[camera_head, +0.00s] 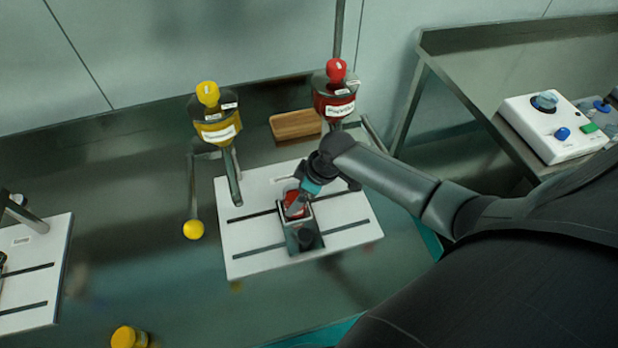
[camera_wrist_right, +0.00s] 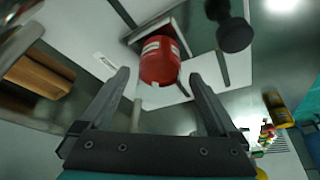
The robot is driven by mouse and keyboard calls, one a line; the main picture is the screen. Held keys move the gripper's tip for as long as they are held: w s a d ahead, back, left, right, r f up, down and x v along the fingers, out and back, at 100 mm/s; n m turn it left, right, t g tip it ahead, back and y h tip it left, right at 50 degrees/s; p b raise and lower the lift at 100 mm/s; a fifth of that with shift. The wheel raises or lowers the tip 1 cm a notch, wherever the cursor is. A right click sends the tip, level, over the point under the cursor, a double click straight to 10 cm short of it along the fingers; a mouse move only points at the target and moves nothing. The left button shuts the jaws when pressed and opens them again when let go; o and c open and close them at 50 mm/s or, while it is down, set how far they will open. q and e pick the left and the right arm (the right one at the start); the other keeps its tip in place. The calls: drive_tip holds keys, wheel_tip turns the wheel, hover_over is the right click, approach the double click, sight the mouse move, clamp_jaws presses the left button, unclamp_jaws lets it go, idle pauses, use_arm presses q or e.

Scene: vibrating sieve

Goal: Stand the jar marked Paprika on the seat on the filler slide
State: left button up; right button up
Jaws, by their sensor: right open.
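A red jar (camera_head: 291,198) stands on the filler slide (camera_head: 303,241), on the white slotted board under the red hopper. In the right wrist view the red jar (camera_wrist_right: 160,62) shows a white label too small to read. The slide's seat is mostly hidden under the jar. My right gripper (camera_head: 299,205) is at the jar. In the wrist view the gripper (camera_wrist_right: 160,76) is open, with one finger on each side of the jar and a gap visible at both. My left gripper is not in view.
The red hopper (camera_head: 334,100) and yellow hopper (camera_head: 217,125) stand over the white board (camera_head: 255,260). The slide's black knob (camera_wrist_right: 235,35) is beside the jar. A yellow-capped jar (camera_head: 127,337) is at the front left. A control box (camera_head: 550,128) stands right.

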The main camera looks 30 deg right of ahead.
drive_tip(key=p+v, duration=0.1)
drive_tip(key=v, duration=0.8)
drive_tip(key=shift+p, duration=0.4)
